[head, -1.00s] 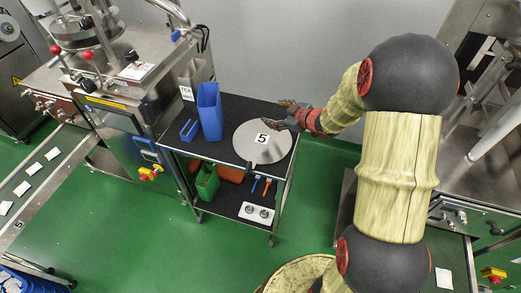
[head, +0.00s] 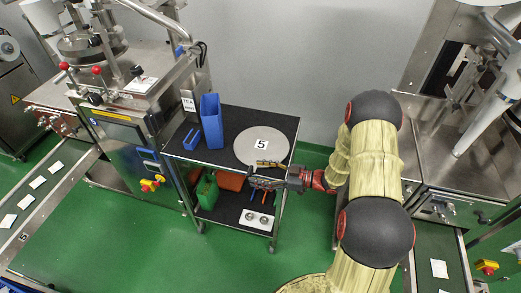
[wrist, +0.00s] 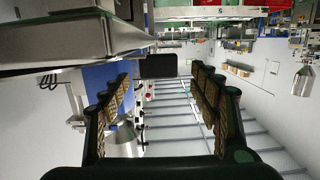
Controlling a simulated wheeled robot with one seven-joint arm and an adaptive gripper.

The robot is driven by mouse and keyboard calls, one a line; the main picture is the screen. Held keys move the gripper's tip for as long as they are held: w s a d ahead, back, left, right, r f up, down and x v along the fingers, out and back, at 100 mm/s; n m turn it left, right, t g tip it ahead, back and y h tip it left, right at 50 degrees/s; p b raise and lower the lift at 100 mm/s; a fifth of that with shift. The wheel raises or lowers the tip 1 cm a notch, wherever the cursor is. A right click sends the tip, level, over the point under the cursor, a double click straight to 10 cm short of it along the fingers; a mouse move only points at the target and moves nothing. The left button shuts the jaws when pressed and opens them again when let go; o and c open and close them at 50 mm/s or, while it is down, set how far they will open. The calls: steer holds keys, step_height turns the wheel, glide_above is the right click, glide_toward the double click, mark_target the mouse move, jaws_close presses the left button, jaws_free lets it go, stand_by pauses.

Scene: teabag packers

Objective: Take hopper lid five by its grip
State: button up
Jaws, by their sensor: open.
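Hopper lid five (head: 250,153) is a flat round grey disc with a white "5" label, lying on the dark top of the cart. My gripper (head: 257,173) is at the front right edge of the lid, with its fingers pointing left, one finger over the lid's near edge and the other in front of it. The lid's grip is hidden by the fingers in the head view. In the wrist view my gripper (wrist: 160,72) is open, and a dark block (wrist: 157,66) shows between the fingertips. I cannot tell for sure whether it is the grip. Nothing is held.
The cart top (head: 245,117) also holds a tall blue bin (head: 211,120) and a small blue tray (head: 190,139), left of the lid. The lower shelf carries a green container (head: 207,191) and a white plate with two round parts (head: 257,219). A steel machine (head: 125,90) stands at left.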

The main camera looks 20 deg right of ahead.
mark_target(252, 171)
steer(key=shift+b+x, duration=0.35)
steer(key=shift+x, duration=1.65)
steer(key=shift+w+d+r, duration=0.1)
steer(key=shift+c, duration=0.9)
steer(key=c, duration=1.4)
